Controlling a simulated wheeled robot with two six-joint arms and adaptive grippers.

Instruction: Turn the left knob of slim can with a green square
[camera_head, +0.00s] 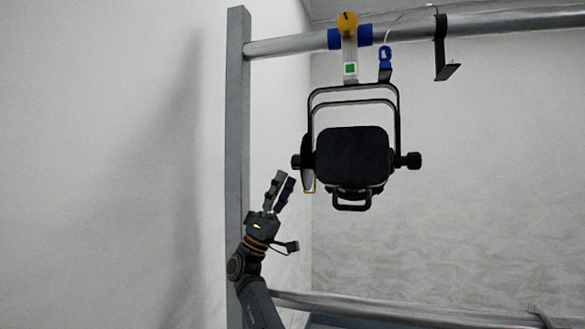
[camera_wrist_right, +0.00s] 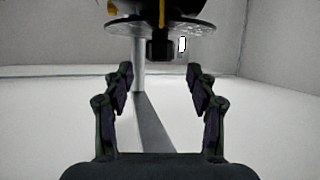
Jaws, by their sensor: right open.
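The black slim can (camera_head: 352,155) hangs in its yoke from the upper rail. A green square on a white label (camera_head: 350,69) is on the strap above it. Its left knob (camera_head: 296,161) is a small dark knob on the can's left side, beside a grey disc (camera_head: 308,150). My right gripper (camera_head: 283,178) is just below and left of this knob, apart from it. In the right wrist view the knob (camera_wrist_right: 160,49) is ahead, above the gap between the open, empty fingers (camera_wrist_right: 160,72). My left gripper is not in view.
The upper rail (camera_head: 285,46) joins a grey upright post (camera_head: 238,130) behind my right arm. A lower rail (camera_head: 390,309) runs below. The right knob (camera_head: 412,160) is on the can's far side. A black hook bracket (camera_head: 441,50) hangs at right.

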